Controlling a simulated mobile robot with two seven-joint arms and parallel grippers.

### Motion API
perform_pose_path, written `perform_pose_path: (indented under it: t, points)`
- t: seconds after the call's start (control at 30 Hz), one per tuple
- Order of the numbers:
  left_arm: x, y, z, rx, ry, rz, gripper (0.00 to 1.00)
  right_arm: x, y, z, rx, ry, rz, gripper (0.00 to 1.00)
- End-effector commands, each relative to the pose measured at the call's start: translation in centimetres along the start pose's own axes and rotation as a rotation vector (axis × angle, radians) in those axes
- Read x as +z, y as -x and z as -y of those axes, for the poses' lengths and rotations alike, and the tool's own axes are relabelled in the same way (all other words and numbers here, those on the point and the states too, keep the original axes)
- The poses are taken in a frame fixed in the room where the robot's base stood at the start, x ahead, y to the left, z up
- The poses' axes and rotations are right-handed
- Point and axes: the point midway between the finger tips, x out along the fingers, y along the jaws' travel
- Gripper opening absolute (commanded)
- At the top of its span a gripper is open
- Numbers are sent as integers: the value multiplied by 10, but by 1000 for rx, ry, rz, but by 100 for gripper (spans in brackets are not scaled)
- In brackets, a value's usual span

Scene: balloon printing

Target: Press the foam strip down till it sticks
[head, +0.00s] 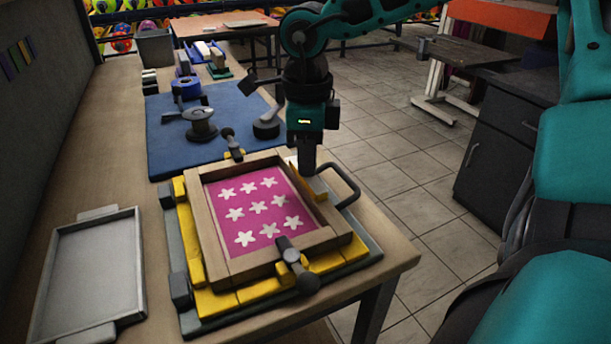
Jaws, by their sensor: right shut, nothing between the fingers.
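A wooden frame (213,239) holds a magenta screen (223,210) with several white stars. It lies on a base plate (343,266) edged with yellow strips (255,290). A short yellow strip (314,188) shows at the frame's far right edge; it looks like the foam strip, but I cannot tell for sure. My right gripper (307,170) is shut and empty, pointing down at this strip. Its tips look very close to it or touching, and they hide part of it. My left gripper is not in view.
A dark clamp handle (298,268) stands at the frame's near side, another (233,146) at its far side. A curved dark handle (348,183) is right of my gripper. A grey tray (92,275) lies left. A blue mat (168,150) behind holds a spool (201,125).

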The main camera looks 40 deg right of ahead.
Motion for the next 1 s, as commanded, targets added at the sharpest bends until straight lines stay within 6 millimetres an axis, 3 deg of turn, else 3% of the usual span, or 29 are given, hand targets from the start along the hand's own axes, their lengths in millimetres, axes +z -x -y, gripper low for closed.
perform_pose_path:
  t: [1.0]
  points:
    - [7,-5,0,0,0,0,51,-1,-4,-1,5,-1,-5,0]
